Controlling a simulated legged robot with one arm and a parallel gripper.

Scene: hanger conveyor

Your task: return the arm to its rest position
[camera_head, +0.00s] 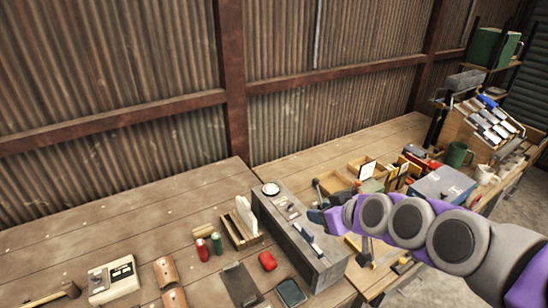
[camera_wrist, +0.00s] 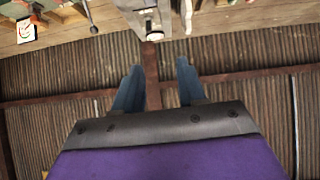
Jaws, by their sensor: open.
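My arm (camera_head: 410,222) is purple and grey and reaches in from the lower right of the head view, stretched out to the left over the bench. My gripper (camera_head: 308,225) is at its end, in front of the long grey metal box (camera_head: 318,262). In the wrist view my gripper (camera_wrist: 158,75) shows two blue fingers spread apart. Nothing is held between them. Behind the gap are a rusty post (camera_wrist: 152,92) and, at the top, part of a grey metal unit (camera_wrist: 146,12). I cannot tell whether the fingers touch the box.
The wooden bench (camera_head: 130,213) runs along a corrugated wall (camera_head: 110,60). A red object (camera_head: 267,261), a control box (camera_head: 113,279) and a wooden holder (camera_head: 241,232) lie left of the grey box.

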